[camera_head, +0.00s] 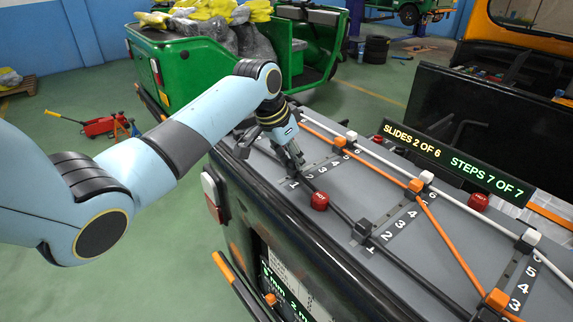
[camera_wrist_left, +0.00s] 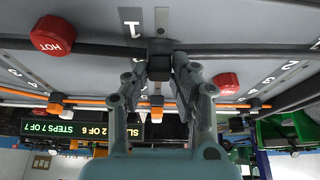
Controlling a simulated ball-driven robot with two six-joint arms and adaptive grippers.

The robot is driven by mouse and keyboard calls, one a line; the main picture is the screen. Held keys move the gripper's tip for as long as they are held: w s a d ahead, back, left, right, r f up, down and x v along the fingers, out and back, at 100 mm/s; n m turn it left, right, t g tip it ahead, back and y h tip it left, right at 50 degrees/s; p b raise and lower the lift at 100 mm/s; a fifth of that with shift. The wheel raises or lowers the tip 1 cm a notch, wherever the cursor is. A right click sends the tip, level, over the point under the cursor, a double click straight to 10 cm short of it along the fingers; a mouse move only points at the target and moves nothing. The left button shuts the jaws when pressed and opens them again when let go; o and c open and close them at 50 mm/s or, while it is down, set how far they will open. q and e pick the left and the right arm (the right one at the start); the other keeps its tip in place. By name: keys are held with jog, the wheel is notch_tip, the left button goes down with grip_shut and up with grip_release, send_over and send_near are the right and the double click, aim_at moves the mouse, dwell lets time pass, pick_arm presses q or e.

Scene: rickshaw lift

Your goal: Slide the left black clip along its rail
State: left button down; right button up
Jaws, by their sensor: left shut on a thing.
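My left gripper (camera_head: 292,160) reaches down from the left arm onto the grey deck in the head view. Its fingers are shut on the left black clip, a small block on the black rail (camera_head: 335,208). In the head view the fingers mostly cover this clip. In the left wrist view the left black clip (camera_wrist_left: 159,49) shows between the fingertips (camera_wrist_left: 160,66), on the black rail and beside the number 1. Another black clip (camera_head: 362,230) sits farther along the same rail, near its own number 1. My right gripper is not in view.
A red HOT knob (camera_head: 320,201) stands close to the black rail, between the two black clips; another (camera_head: 478,201) is farther back. Orange clips (camera_head: 416,185) and white clips (camera_head: 427,177) sit on neighbouring rails. A sign (camera_head: 459,163) reads SLIDES 2 OF 6, STEPS 7 OF 7.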

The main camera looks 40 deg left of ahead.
aim_at(285, 180)
pick_arm(q)
jog(key=shift+w+d+f, duration=0.1)
jog(key=shift+w+d, duration=0.1)
jog(key=shift+w, duration=0.55)
jog(key=shift+w+d, duration=0.15)
jog(key=shift+w, duration=0.2)
jog(key=shift+s, duration=0.1)
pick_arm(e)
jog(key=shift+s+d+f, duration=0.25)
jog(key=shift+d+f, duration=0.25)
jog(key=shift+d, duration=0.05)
pick_arm(q)
jog(key=c, duration=1.1)
grip_release()
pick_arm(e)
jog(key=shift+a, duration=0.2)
pick_arm(q)
jog(key=shift+r, duration=0.2)
jog(key=v, duration=1.1)
jog(key=shift+s+r, duration=0.1)
jog(key=shift+r, duration=0.3)
